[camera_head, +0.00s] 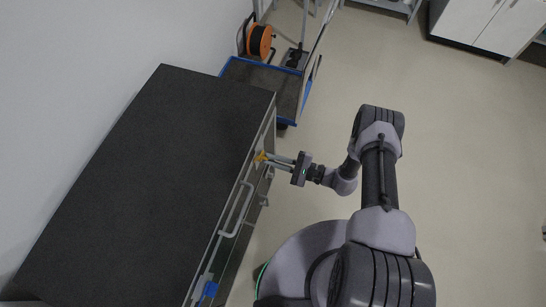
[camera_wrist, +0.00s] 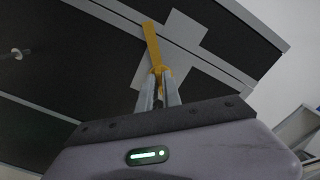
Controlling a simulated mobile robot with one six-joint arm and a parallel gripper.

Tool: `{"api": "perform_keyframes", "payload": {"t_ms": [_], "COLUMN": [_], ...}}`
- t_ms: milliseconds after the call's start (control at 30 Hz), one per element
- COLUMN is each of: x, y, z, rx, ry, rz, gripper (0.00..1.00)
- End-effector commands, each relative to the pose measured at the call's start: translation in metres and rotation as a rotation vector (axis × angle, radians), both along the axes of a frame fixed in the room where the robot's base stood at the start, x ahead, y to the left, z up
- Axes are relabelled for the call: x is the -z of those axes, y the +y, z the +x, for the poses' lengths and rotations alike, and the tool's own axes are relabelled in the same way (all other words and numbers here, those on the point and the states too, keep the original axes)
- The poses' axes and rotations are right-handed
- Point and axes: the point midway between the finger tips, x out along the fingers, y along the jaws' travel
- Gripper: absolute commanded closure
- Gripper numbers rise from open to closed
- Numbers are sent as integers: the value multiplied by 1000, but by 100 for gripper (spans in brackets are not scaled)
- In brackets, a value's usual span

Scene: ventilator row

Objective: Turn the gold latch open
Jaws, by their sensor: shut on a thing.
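The gold latch (camera_wrist: 152,45) is a flat, narrow bar on a light grey cross-shaped plate (camera_wrist: 185,35) on the front of a dark cabinet. In the wrist view it points up from my gripper (camera_wrist: 158,88), leaning slightly left. My gripper's two fingers are shut on its lower end, which they partly hide. In the head view the gold latch (camera_head: 260,156) is a small yellow spot at the cabinet's front, near its far end. My gripper (camera_head: 266,158) reaches it from the right.
The cabinet (camera_head: 150,170) has a dark top and a pale bar handle (camera_head: 236,208) on its front. A blue part (camera_head: 208,289) sits at its near end. A blue-edged cart (camera_head: 262,75) with an orange reel (camera_head: 259,41) stands beyond. Floor to the right is clear.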

Motion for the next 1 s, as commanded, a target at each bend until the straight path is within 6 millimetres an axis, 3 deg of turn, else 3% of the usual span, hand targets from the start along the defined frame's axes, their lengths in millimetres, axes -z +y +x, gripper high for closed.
{"api": "perform_keyframes", "payload": {"t_ms": [600,1000], "x": [2,3], "y": [0,0], "z": [-1,0], "rx": [0,-1], "ry": [-532,-764], "rz": [-195,-278], "gripper": [100,100]}}
